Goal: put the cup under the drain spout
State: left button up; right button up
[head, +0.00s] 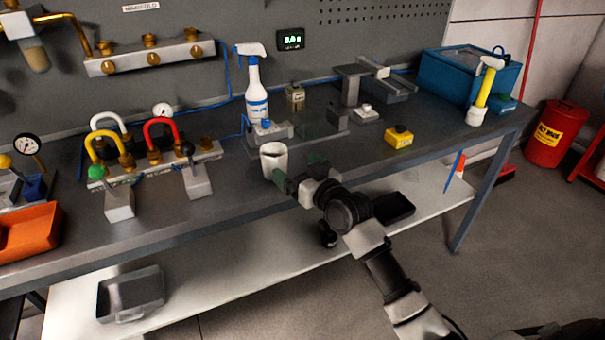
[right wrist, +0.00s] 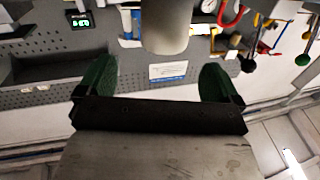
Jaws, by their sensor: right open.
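A pale grey cup (head: 273,160) stands upright near the front edge of the workbench. My right gripper (head: 297,169) is open just to the right of the cup, its green fingers pointing toward it. In the right wrist view the cup (right wrist: 166,28) is ahead of and between the open fingers (right wrist: 157,65), with a gap on both sides. I cannot tell for certain which part is the drain spout; a clear bowl (head: 35,56) hangs below a brass-piped fitting at the upper left. My left gripper is not in view.
A spray bottle (head: 256,95) and a small block (head: 268,132) stand behind the cup. To its left is a valve manifold with hoses and levers (head: 160,155). A yellow button box (head: 398,136) and a blue toolbox (head: 465,75) are to the right. An orange bin (head: 28,232) is far left.

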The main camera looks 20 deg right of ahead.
jog(key=shift+v, duration=0.85)
jog(key=s+a+f+g+h, duration=0.1)
jog(key=s+f+g, duration=0.2)
jog(key=s+f, duration=0.75)
jog(key=s+f+g+h, duration=0.1)
jog(key=s+f+g, duration=0.2)
jog(key=f, duration=1.5)
jog(key=s+a+f+g+h, duration=0.1)
jog(key=s+f+g, duration=0.35)
jog(key=f, duration=0.95)
jog(key=s+f+g, duration=0.1)
jog(key=s+f, duration=0.4)
jog(key=s, duration=0.2)
jog(key=s+d+f+g+h, duration=0.1)
jog(key=s+f, duration=0.3)
jog(key=s, duration=0.4)
jog(key=shift+s+f, duration=0.2)
jog(key=shift+f, duration=0.2)
jog(key=shift+o, duration=0.4)
jog(key=s+f+g, duration=0.2)
jog(key=s+f, duration=0.1)
jog(key=s, duration=0.6)
jog(key=s+d+f+g, duration=0.1)
jog(key=s+f+g, duration=0.1)
jog(key=s, duration=0.7)
jog(key=shift+d+f+h, duration=0.2)
jog(key=shift+f+h, duration=0.1)
jog(key=shift+f, duration=0.25)
